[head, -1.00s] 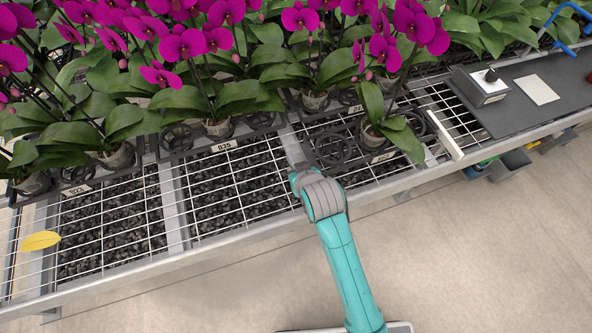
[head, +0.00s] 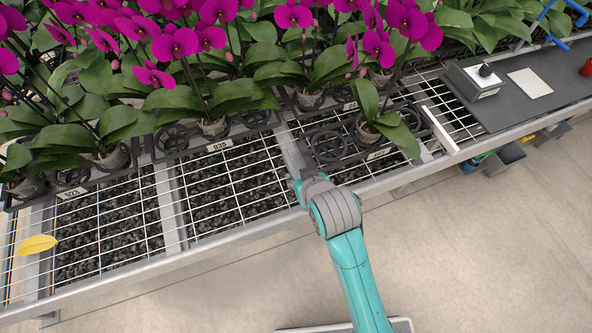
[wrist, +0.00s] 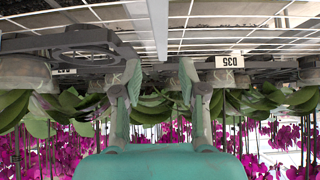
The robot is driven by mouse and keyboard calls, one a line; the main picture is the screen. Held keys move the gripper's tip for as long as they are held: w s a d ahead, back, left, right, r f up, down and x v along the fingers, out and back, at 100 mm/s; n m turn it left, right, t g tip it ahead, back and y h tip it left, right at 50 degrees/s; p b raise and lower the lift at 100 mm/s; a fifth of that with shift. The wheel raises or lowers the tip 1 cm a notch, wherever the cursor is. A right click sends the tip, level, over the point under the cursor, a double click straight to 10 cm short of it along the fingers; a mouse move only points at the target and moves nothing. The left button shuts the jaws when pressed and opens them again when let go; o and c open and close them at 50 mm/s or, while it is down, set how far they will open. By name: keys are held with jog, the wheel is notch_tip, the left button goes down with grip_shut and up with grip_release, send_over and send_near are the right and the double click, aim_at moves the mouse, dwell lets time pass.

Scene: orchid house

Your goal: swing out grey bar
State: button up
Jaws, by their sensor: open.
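A flat grey bar (head: 294,152) runs between the wire mesh panels of the bench, from the plant trays toward the front rail. In the wrist view, which looks upside down, the bar (wrist: 159,24) comes down from the top middle toward the space between my fingers. A similar grey strip (head: 170,207) lies further left; which one the task means I cannot tell. My gripper (wrist: 161,84) is open, with one finger on each side of the bar's line. Nothing shows held, and contact with the bar cannot be told.
Orchids in pots stand in black trays (head: 333,146) close beyond the gripper, with leaves hanging low. A black mat (head: 525,90) with a small device (head: 473,79) lies right. Floor in front is clear.

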jog(key=shift+v, duration=2.1)
jog(key=shift+f, duration=0.15)
jog(key=shift+s+d+f, duration=0.25)
jog(key=s+d+f+m+t, duration=0.1)
jog(key=s+d+f, duration=0.25)
jog(key=s, duration=0.25)
jog(key=s+d+f+t, duration=0.2)
jog(key=s+d, duration=0.3)
jog(key=s, duration=0.2)
jog(key=s+d+r+m+t+h, duration=0.1)
jog(key=s+d+r, duration=0.1)
jog(key=s, duration=0.6)
jog(key=s+d+r+m+t+h, duration=0.1)
jog(key=s+d+r+t, duration=0.1)
jog(key=s+r, duration=0.3)
jog(key=s, duration=0.4)
jog(key=shift+s, duration=0.2)
